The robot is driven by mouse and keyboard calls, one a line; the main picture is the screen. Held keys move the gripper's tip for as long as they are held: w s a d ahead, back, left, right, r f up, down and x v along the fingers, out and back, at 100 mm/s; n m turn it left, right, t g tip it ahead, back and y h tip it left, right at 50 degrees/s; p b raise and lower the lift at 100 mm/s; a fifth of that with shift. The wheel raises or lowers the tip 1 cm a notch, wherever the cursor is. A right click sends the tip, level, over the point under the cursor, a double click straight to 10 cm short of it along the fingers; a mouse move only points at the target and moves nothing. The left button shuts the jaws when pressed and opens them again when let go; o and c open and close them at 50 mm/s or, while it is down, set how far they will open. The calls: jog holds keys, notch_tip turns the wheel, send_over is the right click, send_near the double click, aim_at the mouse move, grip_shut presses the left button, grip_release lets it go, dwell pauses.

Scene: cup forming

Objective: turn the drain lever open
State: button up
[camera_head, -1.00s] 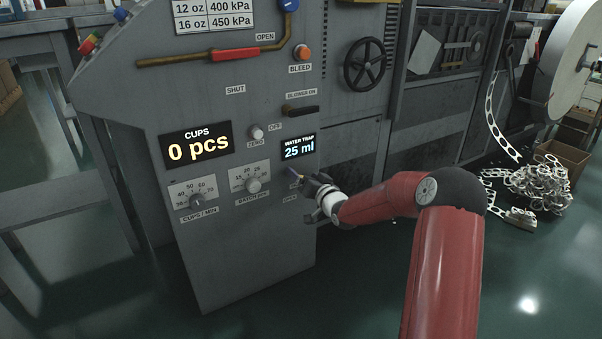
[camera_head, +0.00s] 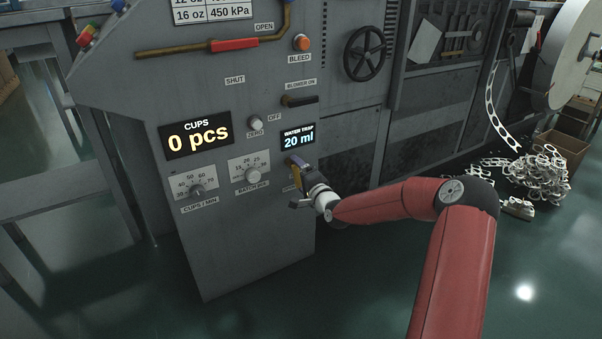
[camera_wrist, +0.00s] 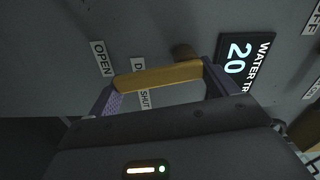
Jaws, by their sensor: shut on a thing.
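The drain lever is a yellow bar (camera_wrist: 158,77) that lies between the two purple finger pads of my gripper (camera_wrist: 160,88) in the wrist view. My gripper is shut on it. A brown round pivot (camera_wrist: 183,52) shows just behind the lever's right part. In the head view, my gripper (camera_head: 300,167) is at the panel just below the water trap display (camera_head: 298,138), which reads 20 ml. The lever is mostly hidden there.
The grey machine panel (camera_head: 245,235) carries a batch dial (camera_head: 252,175), a zero button (camera_head: 256,122) and a blower handle (camera_head: 299,101) near my gripper. A black handwheel (camera_head: 364,54) is above right.

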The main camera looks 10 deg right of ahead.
jog(key=shift+s+a+f+m, duration=0.1)
jog(key=shift+f+m, duration=0.2)
jog(key=shift+m, duration=0.6)
jog(key=o, duration=1.2)
jog(key=shift+o, duration=0.2)
jog(key=v, duration=0.7)
jog(key=shift+s+p, duration=0.3)
jog(key=shift+s, duration=0.1)
